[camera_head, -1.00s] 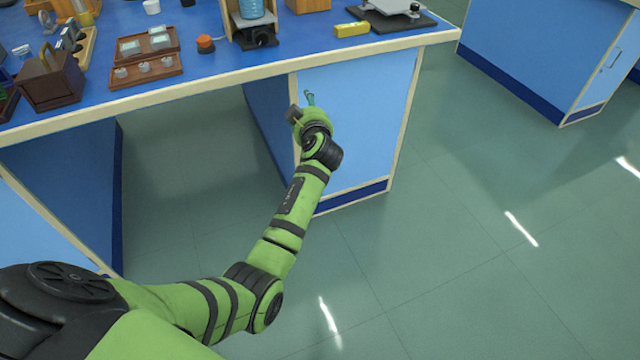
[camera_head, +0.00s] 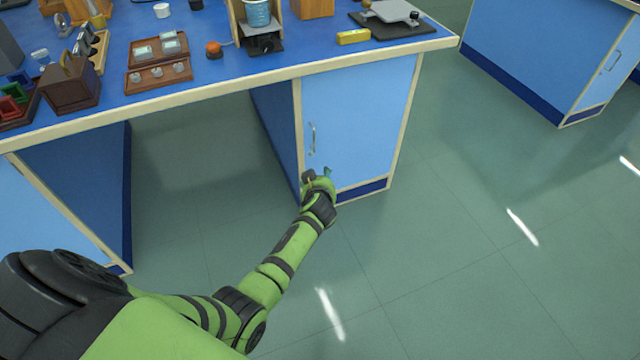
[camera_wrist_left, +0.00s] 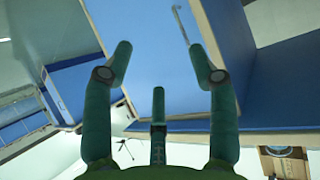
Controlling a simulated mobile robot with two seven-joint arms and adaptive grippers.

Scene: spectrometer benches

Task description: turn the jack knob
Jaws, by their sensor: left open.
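The jack (camera_head: 264,45) is a small dark stand near the front edge of the blue bench, inside a wooden frame, with a black knob facing me. A blue beaker (camera_head: 257,14) stands on top of it. My left gripper (camera_head: 318,176) is low in front of the bench's cabinet, well below the bench top and apart from the jack. In the left wrist view its green fingers (camera_wrist_left: 162,68) are spread with nothing between them. My right gripper is in neither view.
A yellow block (camera_head: 353,37) and a grey plate on a black base (camera_head: 388,17) lie right of the jack. An orange-topped item (camera_head: 214,49), wooden trays (camera_head: 158,76) and a brown box (camera_head: 70,88) are to its left. A cabinet handle (camera_head: 312,139) is above my gripper.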

